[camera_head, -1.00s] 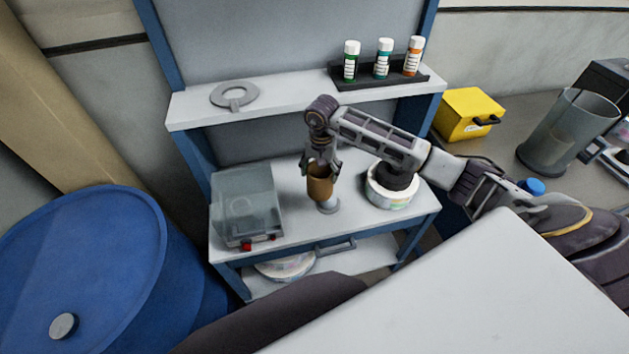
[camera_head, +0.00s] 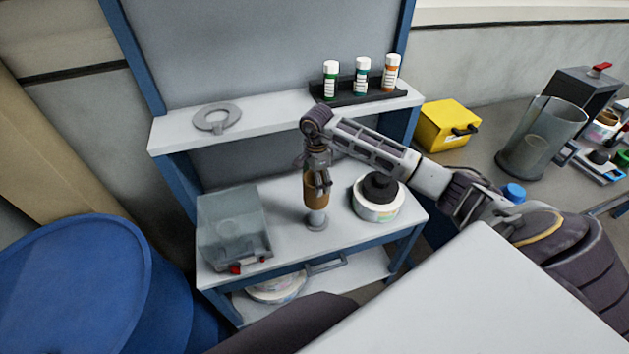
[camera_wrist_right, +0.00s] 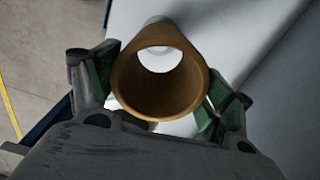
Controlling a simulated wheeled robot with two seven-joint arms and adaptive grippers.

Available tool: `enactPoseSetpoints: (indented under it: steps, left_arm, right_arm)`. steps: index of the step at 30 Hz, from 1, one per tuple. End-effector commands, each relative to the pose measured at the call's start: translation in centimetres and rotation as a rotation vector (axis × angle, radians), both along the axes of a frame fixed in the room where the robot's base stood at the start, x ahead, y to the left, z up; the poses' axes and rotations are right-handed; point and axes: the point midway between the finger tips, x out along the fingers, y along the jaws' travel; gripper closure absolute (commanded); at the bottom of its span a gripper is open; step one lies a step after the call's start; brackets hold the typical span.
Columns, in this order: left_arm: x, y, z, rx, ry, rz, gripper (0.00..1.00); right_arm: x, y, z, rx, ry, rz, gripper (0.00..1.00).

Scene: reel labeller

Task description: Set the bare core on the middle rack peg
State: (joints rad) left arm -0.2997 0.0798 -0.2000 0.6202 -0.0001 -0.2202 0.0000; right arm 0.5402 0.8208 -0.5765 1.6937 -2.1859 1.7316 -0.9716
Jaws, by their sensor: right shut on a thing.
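The bare core is a brown open tube (camera_head: 316,195). My right gripper (camera_head: 319,183) is shut on it and holds it roughly upright. The core stands just above or at the top of a grey peg with a round base (camera_head: 317,221) on the work shelf. In the right wrist view I look down into the core (camera_wrist_right: 160,95) between the green-padded fingers. A pale round shape shows beyond its rim, and a pale surface shows through the bore. I cannot tell whether the core is around the peg's top. My left gripper is not in view.
A white reel with a black hub (camera_head: 376,202) is close on the right. A blue drum (camera_head: 75,285) stands left.

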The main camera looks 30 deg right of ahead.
Motion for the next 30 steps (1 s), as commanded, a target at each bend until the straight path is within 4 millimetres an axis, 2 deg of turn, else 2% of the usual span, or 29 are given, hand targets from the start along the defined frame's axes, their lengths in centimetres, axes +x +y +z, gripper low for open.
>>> enactPoseSetpoints:
  steps: [9, 30]
  left_arm:
    - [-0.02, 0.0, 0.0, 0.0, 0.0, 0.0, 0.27]
    - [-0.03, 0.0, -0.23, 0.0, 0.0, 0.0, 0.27]
  right_arm:
    - [-0.13, -0.16, -0.01, 0.0, 0.0, -0.167, 0.45]
    - [-0.16, -0.15, -0.45, 0.0, 0.0, -0.185, 0.45]
